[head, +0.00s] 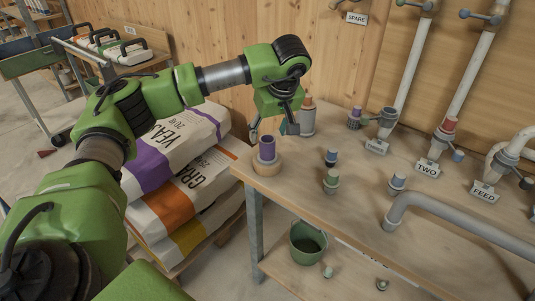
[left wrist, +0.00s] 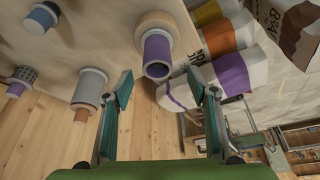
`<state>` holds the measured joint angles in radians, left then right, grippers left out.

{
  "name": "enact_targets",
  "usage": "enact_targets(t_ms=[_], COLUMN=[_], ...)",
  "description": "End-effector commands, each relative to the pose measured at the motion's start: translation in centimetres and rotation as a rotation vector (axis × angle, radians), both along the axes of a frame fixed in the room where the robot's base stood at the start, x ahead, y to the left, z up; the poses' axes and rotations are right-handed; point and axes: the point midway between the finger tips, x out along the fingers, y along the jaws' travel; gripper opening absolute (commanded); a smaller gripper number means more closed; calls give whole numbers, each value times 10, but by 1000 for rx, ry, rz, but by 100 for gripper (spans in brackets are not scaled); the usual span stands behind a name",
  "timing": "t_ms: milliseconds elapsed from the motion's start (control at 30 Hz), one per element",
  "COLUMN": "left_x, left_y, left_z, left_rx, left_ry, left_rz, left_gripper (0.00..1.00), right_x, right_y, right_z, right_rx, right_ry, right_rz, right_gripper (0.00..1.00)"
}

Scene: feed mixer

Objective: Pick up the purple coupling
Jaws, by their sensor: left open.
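The purple coupling (head: 267,147) stands upright in a round wooden holder (head: 266,168) at the near left corner of the workbench. My left gripper (head: 272,130) is just above and behind it, fingers apart and empty. In the left wrist view the purple coupling (left wrist: 157,54) sits just beyond and between the spread fingertips (left wrist: 160,84), its open end facing the camera. No contact shows. My right gripper is in neither view.
A grey fitting with an orange top (head: 308,118) stands close behind my left gripper. Small capped fittings (head: 331,181) and grey pipes (head: 450,222) occupy the bench to the right. Stacked feed sacks (head: 185,185) lie left of the bench. A green bucket (head: 308,243) is below.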

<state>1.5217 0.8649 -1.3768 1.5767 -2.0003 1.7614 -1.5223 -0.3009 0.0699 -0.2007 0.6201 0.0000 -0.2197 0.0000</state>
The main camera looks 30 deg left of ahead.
Motion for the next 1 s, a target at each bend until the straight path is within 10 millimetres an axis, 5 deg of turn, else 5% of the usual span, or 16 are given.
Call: enact_targets(t_ms=[400,667,900,1000], left_x=[14,16,16,16], left_y=[16,17,17,17], left_z=[-45,-49,-49,-48], left_rx=[0,-1,-1,-1], left_ry=[3,0,1,-1], left_rz=[0,0,0,1], left_gripper=[53,53,0,0], right_x=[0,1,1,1], right_y=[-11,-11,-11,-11], right_z=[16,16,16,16], right_rx=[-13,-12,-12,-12], right_ry=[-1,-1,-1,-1], right_rz=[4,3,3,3], right_gripper=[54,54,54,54])
